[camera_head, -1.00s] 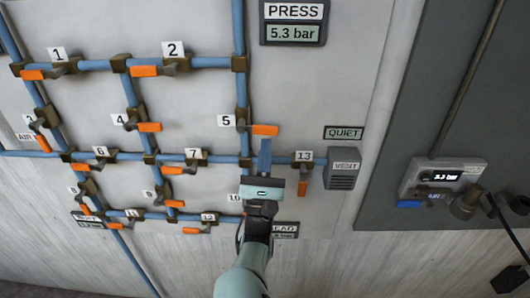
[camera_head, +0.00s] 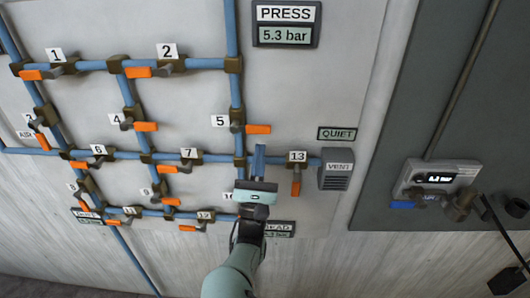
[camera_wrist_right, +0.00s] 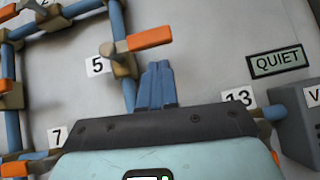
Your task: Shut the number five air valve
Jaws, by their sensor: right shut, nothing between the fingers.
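Valve five's orange handle (camera_head: 258,128) points right, crosswise to its vertical blue pipe (camera_head: 236,92). Its dark body (camera_head: 237,115) sits on that pipe beside the "5" label (camera_head: 220,121). The handle also shows in the right wrist view (camera_wrist_right: 150,38), above my fingers. My right gripper (camera_head: 260,149) is just below the handle, with its blue fingers shut together and empty. In the right wrist view the fingertips (camera_wrist_right: 157,67) point up toward the handle, with a small gap in the picture; I cannot tell the depth. My left gripper is not in view.
Valve 13's handle (camera_head: 296,187) hangs down right of my gripper, near the vent box (camera_head: 335,176). Valve 7's handle (camera_head: 166,169) lies to the left. The gauge (camera_head: 285,35) reads 5.3 bar. Bare panel lies right of valve five.

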